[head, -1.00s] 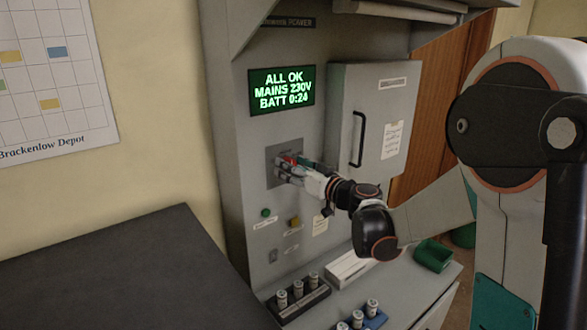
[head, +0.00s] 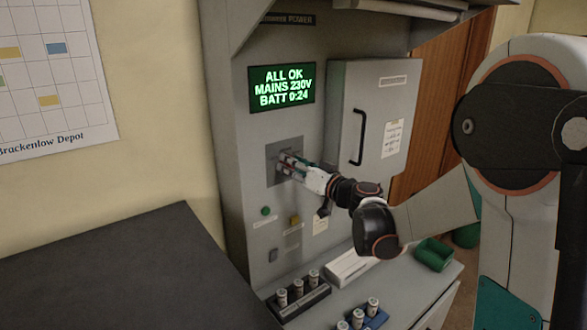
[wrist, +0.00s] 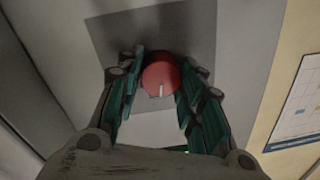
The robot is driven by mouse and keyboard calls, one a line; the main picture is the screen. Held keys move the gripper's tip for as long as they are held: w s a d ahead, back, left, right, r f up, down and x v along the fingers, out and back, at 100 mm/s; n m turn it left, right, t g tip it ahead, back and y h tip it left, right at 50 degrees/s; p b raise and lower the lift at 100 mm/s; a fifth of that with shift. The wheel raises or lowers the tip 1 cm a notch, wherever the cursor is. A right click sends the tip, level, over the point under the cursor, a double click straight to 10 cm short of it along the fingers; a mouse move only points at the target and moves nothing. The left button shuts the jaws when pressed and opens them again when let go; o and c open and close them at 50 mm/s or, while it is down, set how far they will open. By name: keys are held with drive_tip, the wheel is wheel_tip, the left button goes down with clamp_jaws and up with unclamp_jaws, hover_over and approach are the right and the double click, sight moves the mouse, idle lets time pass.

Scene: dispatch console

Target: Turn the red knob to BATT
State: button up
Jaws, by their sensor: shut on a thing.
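The red knob (wrist: 161,79) sits on a dark grey square plate (wrist: 110,40) in the wrist view, with a pale pointer mark toward the bottom of that picture. My gripper (wrist: 160,88) has its green-padded fingers on both sides of the knob and is shut on it. In the head view my gripper (head: 291,166) reaches the grey plate (head: 272,172) on the console front and hides most of the knob. The position labels around the knob cannot be read. The green display (head: 282,90) above reads ALL OK, MAINS 230V, BATT 0:24.
A grey cabinet door (head: 372,110) with a black handle stands right of the knob. Below are a green button (head: 265,211) and a yellow button (head: 294,222). Cylinders in a black rack (head: 303,299), a blue holder (head: 377,319) and a green bin (head: 434,253) are on the ledge.

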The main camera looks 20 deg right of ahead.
drive_tip(key=shift+f+m+t+b, duration=0.15)
drive_tip(key=shift+m+b, duration=0.6)
drive_tip(key=shift+m, duration=1.8)
drive_tip(key=shift+r+m+t+b, duration=0.15)
drive_tip(key=shift+m+b, duration=0.55)
drive_tip(key=shift+m, duration=1.85)
drive_tip(key=o, duration=1.1)
drive_tip(key=shift+f, duration=0.1)
drive_tip(key=shift+c, duration=0.2)
drive_tip(key=v, duration=1.2)
